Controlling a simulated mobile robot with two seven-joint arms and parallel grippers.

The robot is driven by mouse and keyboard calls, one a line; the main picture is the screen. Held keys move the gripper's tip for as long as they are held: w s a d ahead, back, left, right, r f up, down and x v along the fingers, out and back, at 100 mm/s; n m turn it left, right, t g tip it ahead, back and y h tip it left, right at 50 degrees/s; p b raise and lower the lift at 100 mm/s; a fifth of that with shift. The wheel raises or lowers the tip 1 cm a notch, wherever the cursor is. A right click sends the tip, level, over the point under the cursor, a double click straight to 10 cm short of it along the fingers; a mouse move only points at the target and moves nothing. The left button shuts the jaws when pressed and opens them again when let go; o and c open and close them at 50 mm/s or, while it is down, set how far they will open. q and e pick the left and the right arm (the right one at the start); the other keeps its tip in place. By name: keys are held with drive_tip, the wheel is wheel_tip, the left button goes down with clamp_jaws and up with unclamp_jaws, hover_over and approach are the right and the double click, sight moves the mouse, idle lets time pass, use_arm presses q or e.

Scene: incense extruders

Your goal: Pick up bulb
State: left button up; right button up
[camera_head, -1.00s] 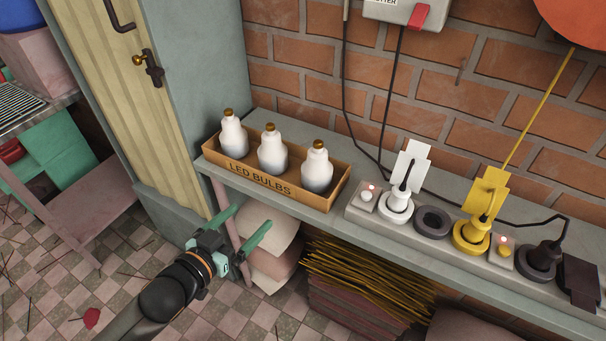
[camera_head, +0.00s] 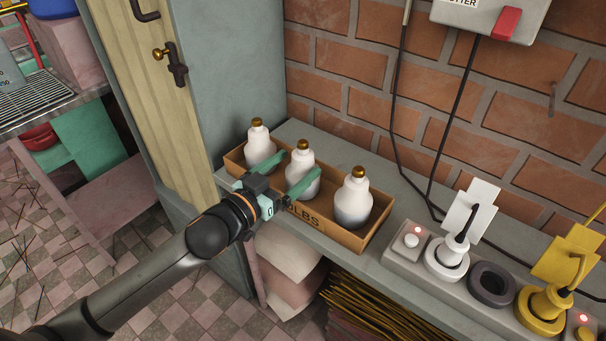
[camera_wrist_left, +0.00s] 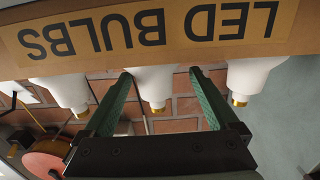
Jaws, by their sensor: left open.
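Three white bulbs with brass caps stand upright in a row in the cardboard LED BULBS box. They are the left bulb (camera_head: 258,146), the middle bulb (camera_head: 304,178) and the right bulb (camera_head: 353,200). My left gripper (camera_head: 291,171) is open and empty at the box's front, its green fingers reaching over the front wall near the middle bulb. In the left wrist view, upside down, the middle bulb (camera_wrist_left: 156,84) shows between the two spread fingers (camera_wrist_left: 158,100), with the other bulbs outside them. Contact with the bulb cannot be told. My right gripper is not in view.
The box (camera_head: 372,234) sits on a grey-green shelf (camera_head: 408,208) against a brick wall. To its right are a white plug (camera_head: 447,256), a dark socket ring (camera_head: 491,284) and a yellow plug (camera_head: 543,306). A cable hangs behind. A tan door stands left.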

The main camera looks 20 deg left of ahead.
sight(312, 156)
use_arm(q)
drive_tip(key=shift+d+x, duration=0.2)
drive_tip(key=shift+x, duration=1.15)
drive_tip(key=shift+d+x, duration=0.15)
drive_tip(key=shift+x, duration=1.25)
drive_tip(key=shift+s+r, duration=0.1)
drive_tip(key=shift+s, duration=0.05)
drive_tip(key=c, duration=1.2)
